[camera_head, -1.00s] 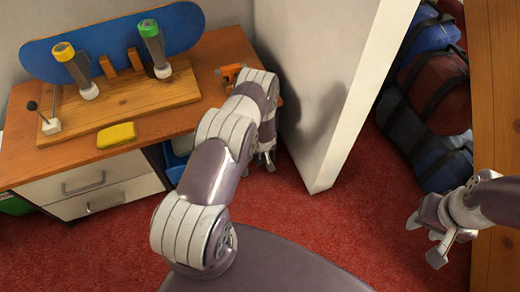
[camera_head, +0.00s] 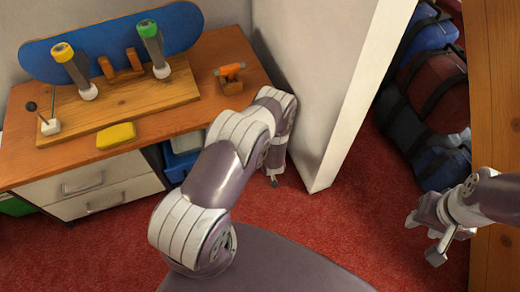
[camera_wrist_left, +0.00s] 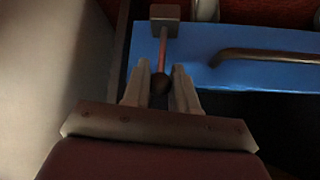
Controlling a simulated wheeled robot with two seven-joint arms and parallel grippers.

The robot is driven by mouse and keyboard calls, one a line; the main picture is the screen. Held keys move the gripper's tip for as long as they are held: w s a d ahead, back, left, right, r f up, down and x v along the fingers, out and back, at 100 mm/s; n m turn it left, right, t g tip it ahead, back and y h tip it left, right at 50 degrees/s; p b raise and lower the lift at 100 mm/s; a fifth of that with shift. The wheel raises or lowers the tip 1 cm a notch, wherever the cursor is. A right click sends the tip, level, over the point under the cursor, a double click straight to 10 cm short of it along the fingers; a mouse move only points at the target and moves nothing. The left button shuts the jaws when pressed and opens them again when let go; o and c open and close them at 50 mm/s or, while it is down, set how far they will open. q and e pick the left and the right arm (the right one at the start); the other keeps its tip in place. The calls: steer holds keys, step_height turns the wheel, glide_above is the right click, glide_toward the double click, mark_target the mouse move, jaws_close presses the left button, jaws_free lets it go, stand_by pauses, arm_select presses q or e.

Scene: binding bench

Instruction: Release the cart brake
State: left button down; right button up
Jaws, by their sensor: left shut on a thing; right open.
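The blue cart (camera_head: 181,162) stands under the bench at its right end, and only part of it shows in the head view. In the left wrist view the cart's blue panel (camera_wrist_left: 285,78) carries a grey block with the brake lever (camera_wrist_left: 164,45), a thin reddish rod ending in a dark knob. My left gripper (camera_wrist_left: 160,78) is shut on the lever at its knob. In the head view my left gripper (camera_head: 273,180) is low beside the white panel, mostly hidden by my arm. My right gripper (camera_head: 431,232) is open and empty at the right.
The white panel (camera_head: 335,120) stands close to the right of my left arm. Bags (camera_head: 432,80) lie behind the panel. Red floor is open in front.

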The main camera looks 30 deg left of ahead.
arm_select(q)
steer(key=shift+s+d+f+t+y+b, duration=1.1)
steer(key=shift+t+y+b, duration=0.3)
steer(key=shift+y+b, duration=0.3)
steer(key=c, duration=1)
jaws_free()
steer(key=shift+r, duration=0.1)
